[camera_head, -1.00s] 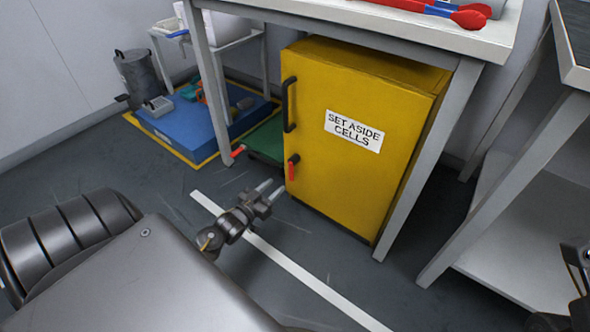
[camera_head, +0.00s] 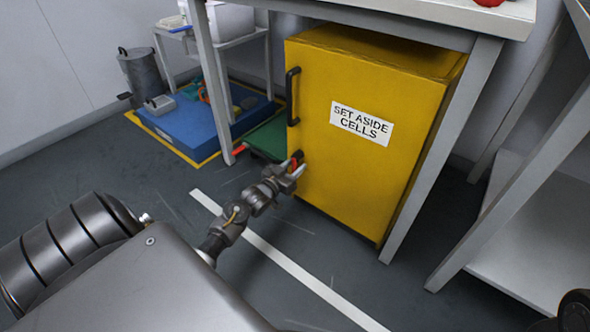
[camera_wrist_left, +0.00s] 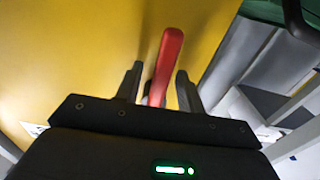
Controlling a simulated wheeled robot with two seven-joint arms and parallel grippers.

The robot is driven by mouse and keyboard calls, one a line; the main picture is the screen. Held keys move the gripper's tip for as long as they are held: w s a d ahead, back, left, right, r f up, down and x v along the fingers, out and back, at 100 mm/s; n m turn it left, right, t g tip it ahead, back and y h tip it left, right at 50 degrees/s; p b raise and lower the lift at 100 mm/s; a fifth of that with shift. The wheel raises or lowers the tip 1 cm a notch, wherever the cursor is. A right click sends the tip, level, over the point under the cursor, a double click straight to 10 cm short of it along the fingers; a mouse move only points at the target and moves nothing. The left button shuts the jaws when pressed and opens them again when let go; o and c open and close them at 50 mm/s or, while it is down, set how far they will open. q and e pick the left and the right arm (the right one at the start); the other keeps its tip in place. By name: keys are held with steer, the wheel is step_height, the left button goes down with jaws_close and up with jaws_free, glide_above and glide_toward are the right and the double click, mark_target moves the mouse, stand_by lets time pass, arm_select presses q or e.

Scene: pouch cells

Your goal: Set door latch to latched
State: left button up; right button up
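The yellow cabinet (camera_head: 360,170) stands under the table with its door shut, labelled "SET ASIDE CELLS". The door latch (camera_head: 298,160) is on the left edge of the door, below the black handle (camera_head: 292,97). In the left wrist view the red latch lever (camera_wrist_left: 165,65) stands between the two fingers of my left gripper (camera_wrist_left: 158,85), with a gap on each side. My left gripper is open and also shows at the latch in the head view (camera_head: 297,168), partly covering it. My right gripper is not clearly visible.
A table leg (camera_head: 445,150) stands close to the right of the cabinet. A green mat (camera_head: 268,138) and a blue platform (camera_head: 195,125) lie left of it. A white floor line (camera_head: 285,262) crosses clear grey floor in front.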

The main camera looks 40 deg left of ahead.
arm_select(q)
jaws_close()
steer(key=shift+d, duration=0.25)
steer(key=shift+a, duration=0.15)
